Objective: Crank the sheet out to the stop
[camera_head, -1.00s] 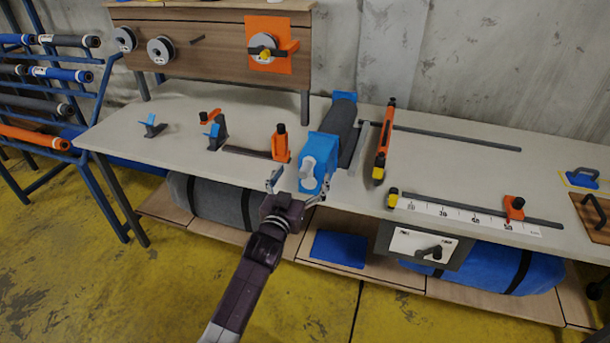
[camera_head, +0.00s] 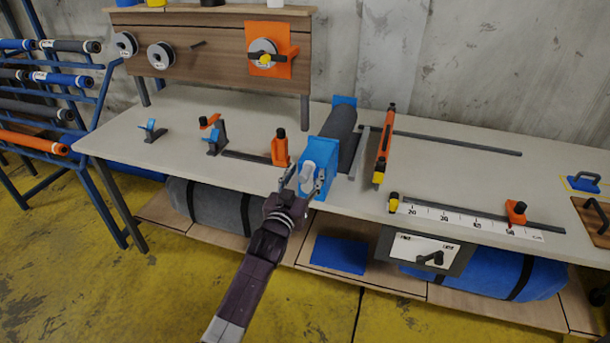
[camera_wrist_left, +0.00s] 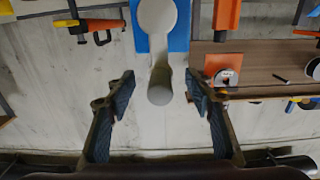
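A dark grey sheet roll (camera_head: 337,124) lies on the table between blue end brackets. The near blue bracket (camera_head: 322,153) carries a light grey crank (camera_head: 307,171), which also shows in the left wrist view (camera_wrist_left: 160,88). My left gripper (camera_head: 303,184) is at the crank. In the left wrist view its fingers (camera_wrist_left: 161,100) are open on either side of the crank's handle, with gaps on both sides. An orange stop (camera_head: 516,211) sits at the right part of a white ruler (camera_head: 465,219). My right gripper is not in view.
An orange bar tool (camera_head: 383,147) stands right of the roll, and an orange-and-black clamp (camera_head: 280,147) left of it. A grey box with a black crank handle (camera_head: 430,258) hangs under the table's front edge. The tabletop (camera_head: 450,175) right of the bar is largely clear.

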